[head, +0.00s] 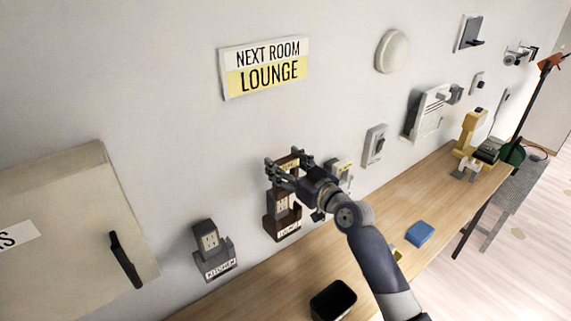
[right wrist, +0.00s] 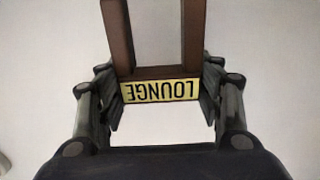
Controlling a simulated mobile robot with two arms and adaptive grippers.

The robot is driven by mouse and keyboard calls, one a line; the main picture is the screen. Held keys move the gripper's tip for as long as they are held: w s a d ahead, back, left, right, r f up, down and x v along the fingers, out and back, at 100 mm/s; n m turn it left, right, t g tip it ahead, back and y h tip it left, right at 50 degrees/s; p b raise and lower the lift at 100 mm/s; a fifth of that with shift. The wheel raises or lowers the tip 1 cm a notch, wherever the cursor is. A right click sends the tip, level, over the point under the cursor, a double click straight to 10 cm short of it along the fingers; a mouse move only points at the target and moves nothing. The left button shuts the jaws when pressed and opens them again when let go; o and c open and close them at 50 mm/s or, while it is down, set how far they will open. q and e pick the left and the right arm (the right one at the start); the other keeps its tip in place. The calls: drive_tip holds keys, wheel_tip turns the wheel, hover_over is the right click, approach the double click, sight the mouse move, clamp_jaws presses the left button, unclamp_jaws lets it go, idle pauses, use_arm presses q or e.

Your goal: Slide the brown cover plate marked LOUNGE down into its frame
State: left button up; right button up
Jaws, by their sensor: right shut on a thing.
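The brown cover plate (right wrist: 155,73) carries a yellow LOUNGE label, upside down in the right wrist view, and has two brown side bars around an opening. My right gripper (right wrist: 160,98) is shut on it at the label end, one finger on each side. In the head view, my right gripper (head: 287,168) holds the plate at the wall, at the top of the brown frame (head: 284,232) with its white label and outlet. The gripper hides part of the plate, and I cannot tell whether its lower end sits in the frame. My left gripper is not in view.
A grey KITCHEN outlet frame (head: 213,255) is on the wall to the left, and a grey wall fitting (head: 340,170) is close on the right. A NEXT ROOM LOUNGE sign (head: 265,68) hangs above. Below, the wooden table (head: 290,275) holds a black container (head: 333,300) and a blue block (head: 420,233).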

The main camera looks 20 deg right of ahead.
sight(286, 196)
drive_tip(key=shift+f+b, duration=1)
drive_tip(key=shift+f, duration=0.05)
wheel_tip(286, 196, down, 3)
drive_tip(key=b, duration=0.2)
drive_tip(key=shift+b, duration=0.4)
drive_tip(key=shift+f+b, duration=0.3)
drive_tip(key=shift+f, duration=0.05)
drive_tip(key=shift+f+b, duration=2.35)
drive_tip(key=shift+f, duration=0.25)
drive_tip(key=o, duration=1.2)
drive_tip(key=shift+c, duration=0.2)
